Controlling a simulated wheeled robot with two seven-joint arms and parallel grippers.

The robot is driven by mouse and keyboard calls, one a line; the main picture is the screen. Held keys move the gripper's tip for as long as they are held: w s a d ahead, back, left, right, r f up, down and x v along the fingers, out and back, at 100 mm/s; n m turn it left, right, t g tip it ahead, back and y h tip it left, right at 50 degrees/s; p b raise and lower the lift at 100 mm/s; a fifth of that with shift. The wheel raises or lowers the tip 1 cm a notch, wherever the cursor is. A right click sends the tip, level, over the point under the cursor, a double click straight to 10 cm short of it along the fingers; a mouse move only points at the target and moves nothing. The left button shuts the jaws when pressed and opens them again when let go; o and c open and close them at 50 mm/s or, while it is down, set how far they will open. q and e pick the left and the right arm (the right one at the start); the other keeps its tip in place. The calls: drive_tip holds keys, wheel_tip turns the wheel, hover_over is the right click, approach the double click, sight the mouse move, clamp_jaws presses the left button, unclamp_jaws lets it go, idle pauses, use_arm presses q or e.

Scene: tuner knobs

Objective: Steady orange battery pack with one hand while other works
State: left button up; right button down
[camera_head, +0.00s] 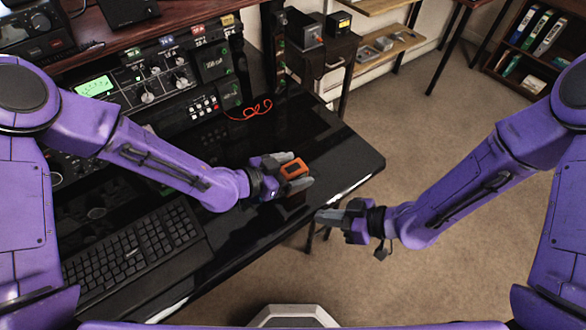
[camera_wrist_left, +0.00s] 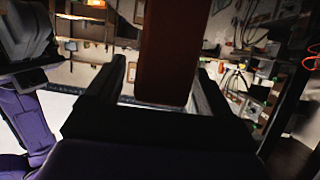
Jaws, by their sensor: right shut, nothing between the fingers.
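The orange battery pack (camera_head: 294,169) is at the right end of the dark desk, between the fingers of my left gripper (camera_head: 291,171). In the left wrist view it is a dark reddish-brown block (camera_wrist_left: 166,50) between the two fingers, running out of the top edge. A gap shows beside it on the left finger's side, so the left gripper looks open around it. Whether the pack rests on the desk is hard to tell. My right gripper (camera_head: 334,216) is shut and empty, off the desk's right edge, lower and to the right of the pack.
A keyboard (camera_head: 134,254) lies on the desk at the left. A radio panel with knobs (camera_head: 147,84) stands behind, with a red cable (camera_head: 250,110) in front of it. Carpeted floor (camera_head: 430,150) is open to the right. The glossy desk's right corner (camera_head: 362,160) is clear.

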use_arm(q)
drive_tip(key=shift+a, duration=0.1)
drive_tip(key=v, duration=1.2)
drive_tip(key=shift+s, duration=0.1)
